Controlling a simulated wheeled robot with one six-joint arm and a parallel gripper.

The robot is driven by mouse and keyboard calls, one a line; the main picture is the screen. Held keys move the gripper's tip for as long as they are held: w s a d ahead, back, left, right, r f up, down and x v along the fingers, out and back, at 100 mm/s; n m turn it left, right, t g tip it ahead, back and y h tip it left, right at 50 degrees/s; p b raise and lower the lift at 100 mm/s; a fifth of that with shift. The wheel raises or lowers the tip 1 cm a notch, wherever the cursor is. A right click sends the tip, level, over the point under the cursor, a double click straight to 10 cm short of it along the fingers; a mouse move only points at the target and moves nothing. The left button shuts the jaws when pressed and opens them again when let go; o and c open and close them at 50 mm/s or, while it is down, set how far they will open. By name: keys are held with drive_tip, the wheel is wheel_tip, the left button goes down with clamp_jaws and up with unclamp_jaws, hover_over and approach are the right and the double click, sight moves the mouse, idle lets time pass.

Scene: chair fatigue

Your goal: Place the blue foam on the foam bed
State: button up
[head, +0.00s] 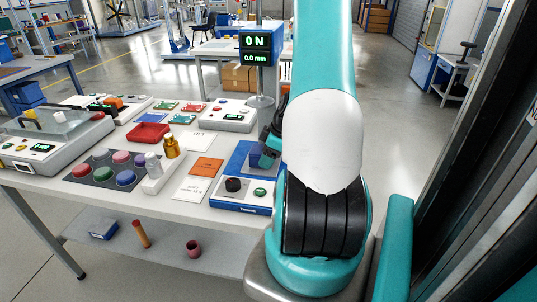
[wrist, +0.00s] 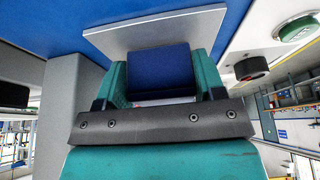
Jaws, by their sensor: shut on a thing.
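In the wrist view, the blue foam (wrist: 162,72) is a dark blue block between the two teal fingers of my gripper (wrist: 160,78), which is shut on it. Just beyond it is a pale grey plate (wrist: 110,38), probably the foam bed, against a blue surface. I cannot tell whether foam and plate touch. In the head view, my gripper (head: 268,150) is partly hidden behind my arm, over the blue-and-white test unit (head: 238,206).
The test unit has a black knob (head: 234,185) and a green button (head: 260,192), close beside my gripper. An upright display (head: 255,47) reads 0 N and 0.0 mm. Left on the table (head: 120,207) are a red tray (head: 148,132), bottles, cards and a mat of coloured discs.

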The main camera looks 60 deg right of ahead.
drive_tip(key=shift+f, duration=0.1)
drive_tip(key=o, duration=0.9)
drive_tip(key=v, duration=0.7)
drive_tip(key=shift+s+r+b, duration=0.15)
drive_tip(key=shift+r+b, duration=0.2)
drive_tip(key=shift+b, duration=0.05)
